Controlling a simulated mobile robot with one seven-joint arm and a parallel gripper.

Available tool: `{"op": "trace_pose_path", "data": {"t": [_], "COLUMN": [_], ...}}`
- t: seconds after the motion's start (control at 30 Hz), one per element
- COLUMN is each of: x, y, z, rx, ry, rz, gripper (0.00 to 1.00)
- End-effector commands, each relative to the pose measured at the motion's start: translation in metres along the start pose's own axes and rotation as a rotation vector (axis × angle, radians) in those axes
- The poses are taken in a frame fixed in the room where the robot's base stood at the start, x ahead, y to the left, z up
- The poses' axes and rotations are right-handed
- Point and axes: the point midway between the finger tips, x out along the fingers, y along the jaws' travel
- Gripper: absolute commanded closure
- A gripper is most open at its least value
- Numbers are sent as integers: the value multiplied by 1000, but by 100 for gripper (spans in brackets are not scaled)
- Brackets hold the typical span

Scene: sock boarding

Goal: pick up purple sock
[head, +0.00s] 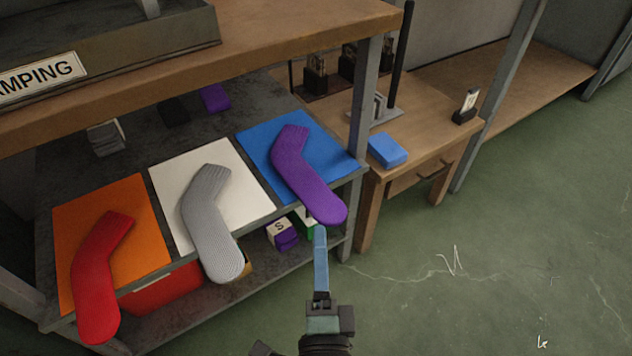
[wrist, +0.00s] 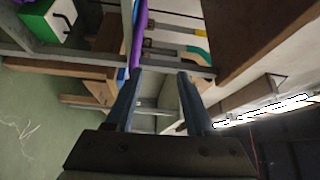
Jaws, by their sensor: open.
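The purple sock (head: 300,175) lies on a blue mat (head: 258,152) at the right end of the shelf, its rounded toe hanging past the front edge. My gripper (head: 320,230) is just in front of and below that toe, its fingers pointing toward it. In the wrist view my gripper (wrist: 160,74) is open with nothing between the fingers. The sock shows there as a narrow purple strip (wrist: 138,38) beyond the left fingertip. Whether that finger touches it cannot be told.
A grey sock (head: 207,225) on a white mat (head: 165,170) and a red sock (head: 95,285) on an orange mat (head: 75,220) lie to the left. A shelf post (head: 363,80) stands right of the blue mat. Open floor (head: 480,260) is at right.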

Motion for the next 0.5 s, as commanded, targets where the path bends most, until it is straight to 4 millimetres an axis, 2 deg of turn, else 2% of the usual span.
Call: {"op": "trace_pose_path", "data": {"t": [0.03, 0.13, 0.27, 0.5], "x": [-6, -11, -6, 32], "y": [23, 36, 39, 36], "z": [0, -1, -2, -4], "rx": [21, 50, 62, 59], "ry": [7, 15, 20, 20], "rz": [16, 33, 39, 36], "gripper": [46, 46, 46, 46]}}
